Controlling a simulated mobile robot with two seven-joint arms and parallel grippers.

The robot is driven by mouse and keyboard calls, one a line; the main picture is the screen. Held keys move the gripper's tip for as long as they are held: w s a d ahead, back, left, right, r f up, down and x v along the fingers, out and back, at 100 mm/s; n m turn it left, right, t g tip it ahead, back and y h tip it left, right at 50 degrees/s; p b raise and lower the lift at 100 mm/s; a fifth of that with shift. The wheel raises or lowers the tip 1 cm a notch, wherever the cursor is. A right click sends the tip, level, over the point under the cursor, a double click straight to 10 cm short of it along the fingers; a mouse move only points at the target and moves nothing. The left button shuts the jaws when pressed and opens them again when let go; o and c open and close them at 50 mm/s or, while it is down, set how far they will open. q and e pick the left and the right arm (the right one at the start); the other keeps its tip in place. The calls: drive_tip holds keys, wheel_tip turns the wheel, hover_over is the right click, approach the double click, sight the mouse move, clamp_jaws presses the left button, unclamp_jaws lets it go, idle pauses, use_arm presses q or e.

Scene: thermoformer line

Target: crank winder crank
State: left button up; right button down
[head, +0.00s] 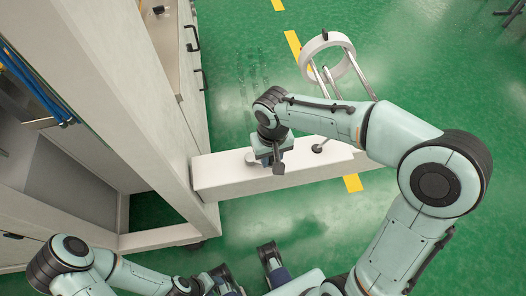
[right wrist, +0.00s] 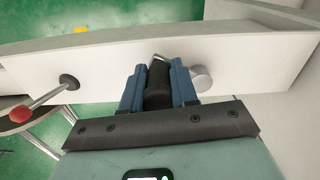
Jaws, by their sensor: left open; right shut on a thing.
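The winder crank's black grip (right wrist: 158,82) stands between the two blue fingers of my right gripper (right wrist: 158,88) in the right wrist view. The gripper is shut on it. A thin metal crank arm shows at the grip's end, beside a pale round hub (right wrist: 201,78) on the white beam (right wrist: 110,60). In the head view my right gripper (head: 272,158) is over the beam (head: 225,174) and hides most of the crank. The winder's white ring (head: 325,50) stands behind the beam. My left gripper (head: 242,268) is low in the head view, open and away from the crank.
A lever with a red knob (right wrist: 20,114) and black base (right wrist: 69,82) sits on the beam near the crank. A white machine frame (head: 120,90) and a cabinet with black handles (head: 192,40) stand at left. Green floor (head: 440,60) with yellow marks is open behind.

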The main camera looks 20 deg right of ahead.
drive_tip(key=shift+s+a, duration=0.35)
drive_tip(key=shift+a, duration=0.2)
drive_tip(key=shift+s+a+b, duration=0.35)
drive_tip(key=shift+s+a, duration=0.05)
drive_tip(key=shift+a, duration=0.55)
drive_tip(key=shift+s+a, duration=0.1)
drive_tip(key=shift+a, duration=0.95)
